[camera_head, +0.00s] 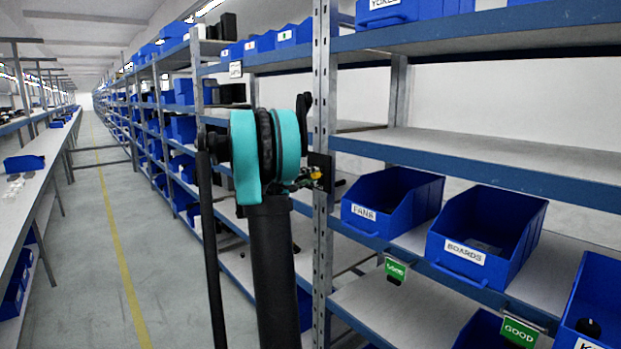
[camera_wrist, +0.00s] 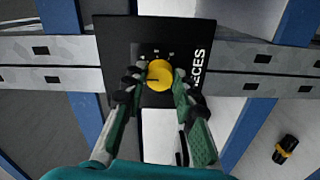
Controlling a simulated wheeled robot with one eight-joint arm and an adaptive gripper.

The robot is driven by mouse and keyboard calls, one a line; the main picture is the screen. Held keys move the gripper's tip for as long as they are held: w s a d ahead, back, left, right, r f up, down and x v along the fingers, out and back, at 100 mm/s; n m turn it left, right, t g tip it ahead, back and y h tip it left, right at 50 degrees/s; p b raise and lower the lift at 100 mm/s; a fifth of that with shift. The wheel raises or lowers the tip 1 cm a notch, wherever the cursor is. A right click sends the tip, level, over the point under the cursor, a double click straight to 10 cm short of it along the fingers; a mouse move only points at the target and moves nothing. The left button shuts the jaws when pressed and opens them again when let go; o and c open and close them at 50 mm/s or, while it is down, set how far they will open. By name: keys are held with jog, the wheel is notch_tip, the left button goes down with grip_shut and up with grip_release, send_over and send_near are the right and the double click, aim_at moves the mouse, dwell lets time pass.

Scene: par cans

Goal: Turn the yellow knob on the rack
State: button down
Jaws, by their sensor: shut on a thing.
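The yellow knob (camera_wrist: 159,75) is round with a dark pointer line that points left in the wrist view. It sits on a black panel (camera_wrist: 112,45) with small white marks and partly hidden lettering. The panel is fixed to the grey rack post (camera_wrist: 245,60). My gripper (camera_wrist: 158,80) is shut on the knob, with one finger at its left and one at its right. In the head view the yellow knob (camera_head: 316,175) shows small in front of the black panel (camera_head: 328,168), and my gripper (camera_head: 308,178) reaches it. My arm hides part of the rack there.
Blue bins, one labelled FANS (camera_head: 362,214) and one BOARDS (camera_head: 464,252), stand on the shelf right of the post. Green GOOD tags (camera_head: 520,332) hang below. A clear aisle (camera_head: 110,250) with a yellow line runs at left, beside a long bench (camera_head: 50,165).

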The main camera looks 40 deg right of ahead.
dwell(0.3)
jog(key=c, duration=1.2)
grip_release()
jog(key=shift+a, duration=0.1)
jog(key=shift+s+a, duration=0.15)
jog(key=shift+a, duration=1.85)
jog(key=shift+s+a, duration=0.15)
jog(key=shift+a, duration=1.8)
jog(key=shift+s+a, duration=0.15)
jog(key=shift+a, duration=1.85)
jog(key=shift+f, duration=0.15)
